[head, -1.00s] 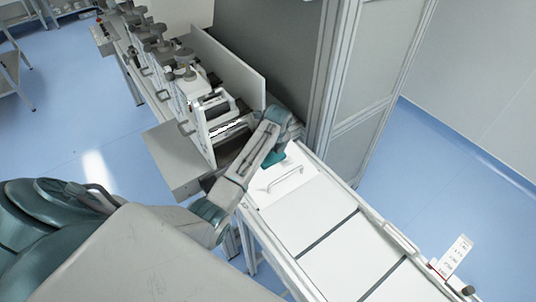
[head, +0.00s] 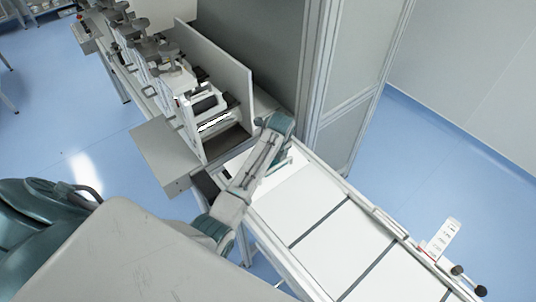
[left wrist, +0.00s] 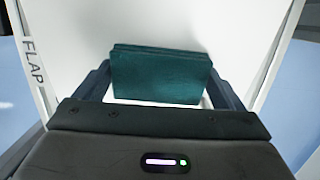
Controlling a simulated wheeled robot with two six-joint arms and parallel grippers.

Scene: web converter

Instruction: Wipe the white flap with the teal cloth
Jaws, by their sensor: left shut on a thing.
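My left gripper (left wrist: 160,95) is shut on the folded teal cloth (left wrist: 161,77), which sits between the two dark fingers in the left wrist view. Behind the cloth is the broad white flap (left wrist: 225,25), with the word FLAP on its left border. I cannot tell whether the cloth touches it. In the head view my left arm reaches over a white panel (head: 272,180) at the far end of the white-topped line; its forearm hides most of the gripper and cloth. My right gripper is not in view.
A row of machine units (head: 210,108) stands to the left of the panel, beside an upright grey plate (head: 215,62). A framed cabinet (head: 345,90) stands behind. White panels (head: 310,215) with dark seams run toward the lower right, with a tag (head: 440,240) beside them.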

